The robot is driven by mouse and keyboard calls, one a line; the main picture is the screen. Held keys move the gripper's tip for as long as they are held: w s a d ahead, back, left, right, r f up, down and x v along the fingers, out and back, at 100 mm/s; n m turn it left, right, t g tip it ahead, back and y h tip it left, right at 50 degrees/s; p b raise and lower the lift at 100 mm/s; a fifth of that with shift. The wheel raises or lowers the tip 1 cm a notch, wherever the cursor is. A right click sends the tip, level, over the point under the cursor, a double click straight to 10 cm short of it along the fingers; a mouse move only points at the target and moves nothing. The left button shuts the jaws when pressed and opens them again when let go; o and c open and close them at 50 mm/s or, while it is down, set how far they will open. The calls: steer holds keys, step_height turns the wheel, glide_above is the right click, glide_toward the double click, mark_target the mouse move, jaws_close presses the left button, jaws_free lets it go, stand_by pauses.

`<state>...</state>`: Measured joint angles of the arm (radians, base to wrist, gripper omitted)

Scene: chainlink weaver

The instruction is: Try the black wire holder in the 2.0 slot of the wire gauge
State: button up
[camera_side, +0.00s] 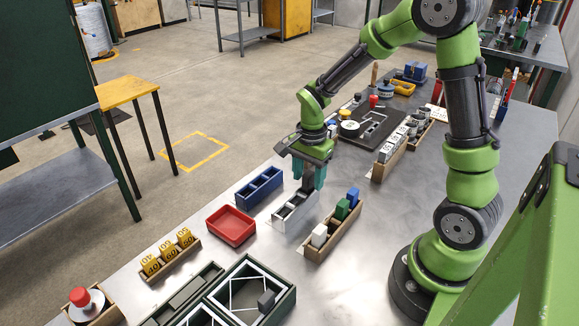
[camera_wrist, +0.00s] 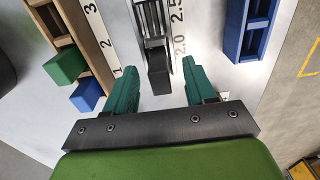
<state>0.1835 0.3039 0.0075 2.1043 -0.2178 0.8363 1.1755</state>
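The black wire holder (camera_wrist: 159,78) shows as a dark block at the lower end of the wire gauge (camera_wrist: 138,12), beside the printed 2.0 mark. I cannot tell how deep it sits in the slot. My gripper (camera_wrist: 159,72) has its two teal fingers spread wide, one on each side of the holder, with visible gaps. In the side view the gripper (camera_side: 309,176) points down over the far end of the white gauge (camera_side: 284,223). The holder is hard to make out there, behind the fingers.
A wooden rack (camera_wrist: 72,28) numbered 1 to 3 stands beside the gauge, with blue (camera_wrist: 87,96), green (camera_wrist: 64,66) and white (camera_side: 319,235) holders. A blue bin (camera_side: 259,190) and red tray (camera_side: 231,226) stand on the other side. Bare metal bench separates them.

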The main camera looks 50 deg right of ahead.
step_height(320, 180, up, 17)
steer(key=shift+s, duration=0.15)
stand_by(0.5)
steer(key=s+a+r+n+t+y, duration=0.1)
steer(key=s+a+n+t, duration=0.6)
steer(key=n, duration=0.7)
steer(key=s+a+y, duration=0.1)
steer(key=s+a, duration=0.1)
steer(key=s, duration=0.1)
steer(key=shift+s+a+r, duration=0.15)
steer(key=shift+s+a, duration=0.05)
steer(key=shift+s, duration=0.1)
